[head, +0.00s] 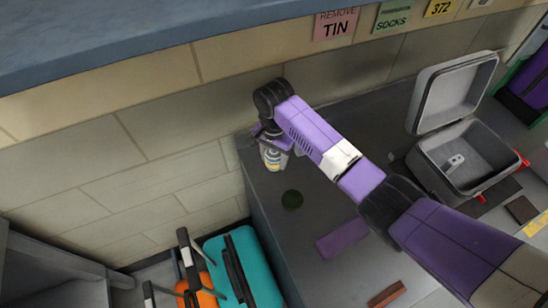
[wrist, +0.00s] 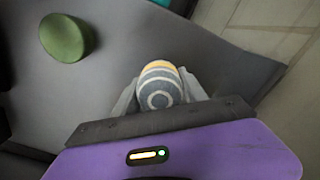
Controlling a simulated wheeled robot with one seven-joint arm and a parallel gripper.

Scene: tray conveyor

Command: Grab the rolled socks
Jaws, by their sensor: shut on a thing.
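The rolled socks (head: 273,158) are a striped roll in grey-blue, white and yellow, near the back left corner of the grey counter. In the wrist view the socks (wrist: 160,86) show a spiral end between the two grey fingers. My gripper (head: 269,148) is shut on the socks and points down at the counter. In the wrist view my gripper (wrist: 160,97) has a finger on each side of the roll. I cannot tell whether the socks touch the counter.
A purple flat block (head: 342,239) and a brown block (head: 386,294) lie nearer. An open grey case (head: 432,169) stands right. Teal and orange suitcases (head: 245,262) stand beside the counter.

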